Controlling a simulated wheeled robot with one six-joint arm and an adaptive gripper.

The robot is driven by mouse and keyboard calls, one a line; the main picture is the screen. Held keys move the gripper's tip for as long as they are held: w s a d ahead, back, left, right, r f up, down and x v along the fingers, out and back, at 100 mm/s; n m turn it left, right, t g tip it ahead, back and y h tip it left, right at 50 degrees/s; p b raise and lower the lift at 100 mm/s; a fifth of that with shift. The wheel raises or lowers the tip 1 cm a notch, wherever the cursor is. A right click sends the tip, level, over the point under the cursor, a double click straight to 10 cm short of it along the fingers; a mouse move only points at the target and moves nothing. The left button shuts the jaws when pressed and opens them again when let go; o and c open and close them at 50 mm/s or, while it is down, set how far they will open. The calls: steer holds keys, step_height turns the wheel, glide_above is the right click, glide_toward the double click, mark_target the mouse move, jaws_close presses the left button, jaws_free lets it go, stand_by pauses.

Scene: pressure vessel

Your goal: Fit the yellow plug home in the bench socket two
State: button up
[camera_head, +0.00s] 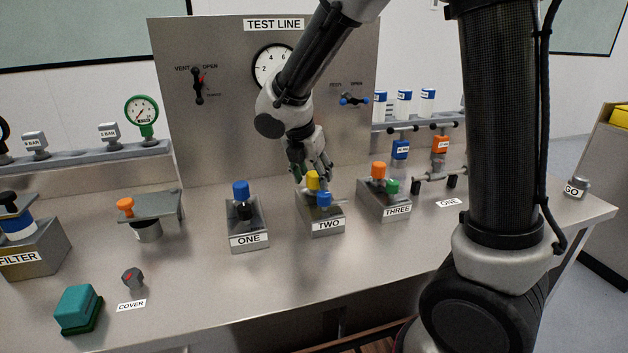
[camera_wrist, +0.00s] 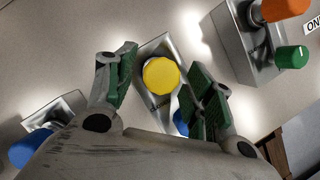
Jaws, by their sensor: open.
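The yellow plug (camera_head: 313,181) stands upright at the block labelled TWO (camera_head: 327,226), at its rear part. It also shows in the wrist view (camera_wrist: 161,73), round and seen from above. A blue knob (camera_head: 325,199) sits on the same block in front of it, partly hidden in the wrist view. My gripper (camera_head: 318,172) is over block TWO. In the wrist view its green-padded fingers are open, one on each side of the yellow plug, with gaps between. How deep the plug sits in the socket is hidden.
Block ONE (camera_head: 248,238) with a blue plug (camera_head: 241,191) stands to the left. Block THREE (camera_head: 397,211) with an orange plug (camera_head: 378,170) and a green knob (camera_head: 392,186) stands close on the right. The TEST LINE panel (camera_head: 225,100) rises behind.

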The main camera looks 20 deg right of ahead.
steer(key=v, duration=1)
steer(key=s+d+r+m+y, duration=0.2)
steer(key=s+d+r+m, duration=0.1)
steer(key=s+d+m, duration=0.8)
steer(key=s+d+f+m+t+y, duration=0.1)
steer(key=s+d+m, duration=0.6)
steer(key=m, duration=0.9)
steer(key=s, duration=0.3)
steer(key=shift+s+f, duration=0.15)
steer(key=shift+s, duration=0.2)
steer(key=shift+f, duration=0.1)
steer(key=shift+c, duration=0.2)
